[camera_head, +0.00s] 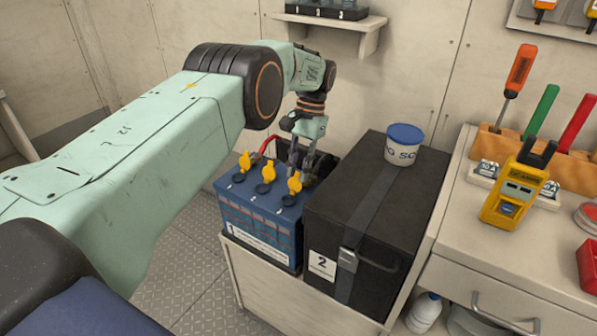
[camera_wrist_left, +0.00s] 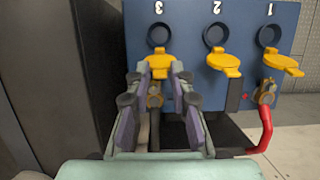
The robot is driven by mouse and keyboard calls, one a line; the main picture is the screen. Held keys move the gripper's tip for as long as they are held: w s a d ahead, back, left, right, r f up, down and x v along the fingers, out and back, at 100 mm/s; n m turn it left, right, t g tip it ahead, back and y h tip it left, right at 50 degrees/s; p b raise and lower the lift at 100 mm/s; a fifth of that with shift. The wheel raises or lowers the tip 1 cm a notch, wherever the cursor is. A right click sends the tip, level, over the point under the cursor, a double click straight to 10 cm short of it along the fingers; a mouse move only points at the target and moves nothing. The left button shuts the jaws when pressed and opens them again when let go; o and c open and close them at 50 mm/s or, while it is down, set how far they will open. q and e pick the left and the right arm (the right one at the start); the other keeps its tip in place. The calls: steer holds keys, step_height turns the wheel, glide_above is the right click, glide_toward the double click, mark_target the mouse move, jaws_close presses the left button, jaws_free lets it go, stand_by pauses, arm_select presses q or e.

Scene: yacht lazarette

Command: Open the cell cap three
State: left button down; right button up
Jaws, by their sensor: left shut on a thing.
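The blue battery (camera_head: 262,222) stands upright in a pale bin, with cells numbered 1, 2 and 3 along its top. Cell cap three (camera_head: 295,184) is yellow and tilted up off its dark round filler hole, which shows uncovered in the left wrist view. My left gripper (camera_head: 301,163) reaches down behind this cap. In the left wrist view the fingers (camera_wrist_left: 157,77) are shut on cell cap three (camera_wrist_left: 159,60), one on each side. The yellow caps of cell two (camera_wrist_left: 225,62) and cell one (camera_wrist_left: 282,63) also stand raised, with their holes showing. My right gripper is not in view.
A black box (camera_head: 365,215) marked 2 stands close right of the battery, with a blue-lidded tub (camera_head: 404,146) on top. A red cable (camera_wrist_left: 265,132) rises beside the battery terminal. A counter with a yellow meter (camera_head: 515,195) and screwdrivers is at right.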

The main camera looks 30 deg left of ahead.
arm_select(q)
steer(key=shift+s+f, duration=0.3)
steer(key=shift+f, duration=0.1)
steer(key=c, duration=1.5)
jaws_free()
steer(key=shift+o, duration=0.8)
steer(key=shift+w, duration=0.15)
steer(key=shift+r, duration=0.1)
step_height(320, 180, up, 10)
steer(key=shift+f, duration=0.1)
